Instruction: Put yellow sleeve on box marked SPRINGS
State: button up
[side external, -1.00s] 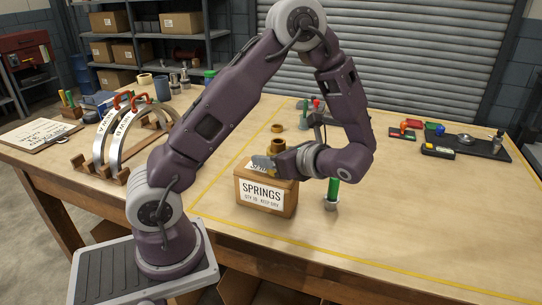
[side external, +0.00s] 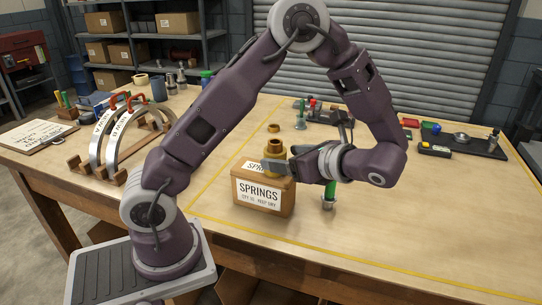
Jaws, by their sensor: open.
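The cardboard box marked SPRINGS (side external: 262,197) stands on the table in the side external view, with its label facing the camera. A yellow, brass-like sleeve (side external: 274,151) stands upright, its lower part appearing to rest on the box top. My gripper (side external: 285,159) is open at the sleeve, coming in from the right. The near finger crosses in front of the sleeve and hides part of it. The other finger shows behind, to the right. Whether either finger touches the sleeve cannot be told.
A green-handled part (side external: 329,195) stands just right of the box, close under my gripper. A small brass ring (side external: 274,128) lies behind. A dark tray (side external: 470,143) is at the back right. Arched metal pieces (side external: 118,140) stand in a wooden rack at left. The front right table is clear.

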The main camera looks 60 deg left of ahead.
aim_at(283, 157)
jog(key=v, duration=0.4)
jog(key=shift+w+d+r, duration=0.1)
jog(key=shift+w+d, duration=0.05)
jog(key=shift+d, duration=0.2)
jog(key=s+d+r+n+t+h, duration=0.3)
jog(key=s+n+t+h, duration=0.1)
jog(key=s+n+h, duration=0.2)
jog(key=s+d+r+n+t+h, duration=0.3)
jog(key=s+d+n+t+h, duration=0.1)
jog(key=s+n+h, duration=0.3)
jog(key=shift+s+d+r+n+t, duration=0.15)
jog(key=shift+s+d+n+t, duration=0.25)
jog(key=shift+s+n, duration=0.5)
